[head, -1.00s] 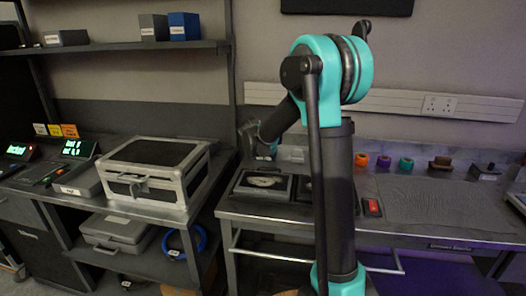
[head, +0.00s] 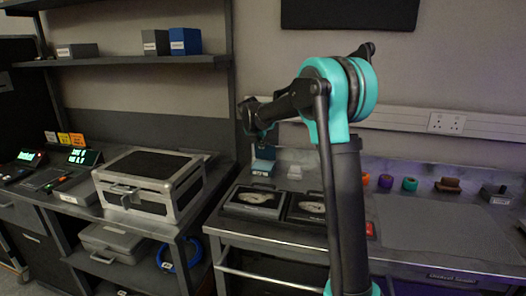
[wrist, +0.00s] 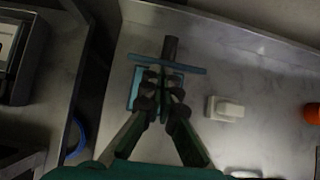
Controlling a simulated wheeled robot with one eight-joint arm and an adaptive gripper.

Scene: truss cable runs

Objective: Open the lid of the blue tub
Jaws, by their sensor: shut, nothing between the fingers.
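The blue tub (head: 262,167) is a small box with a pale label, standing at the back left of the metal bench. Its lid (head: 265,152) appears raised at the tub's back. In the wrist view the lid (wrist: 185,67) shows as a thin blue bar, nearly edge-on, with a dark stub behind it. Part of the blue tub (wrist: 134,88) shows to the left of the fingers, which hide the rest. My gripper (wrist: 160,92) is shut and empty, in front of the lid in that view. In the head view my gripper (head: 262,134) is above the tub; contact cannot be told.
A white block (wrist: 225,109) sits right of the tub. Two dark trays with gauges (head: 254,201) lie in front. A silver case (head: 150,183) is on the left bench. A blue box (head: 185,41) is on the shelf.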

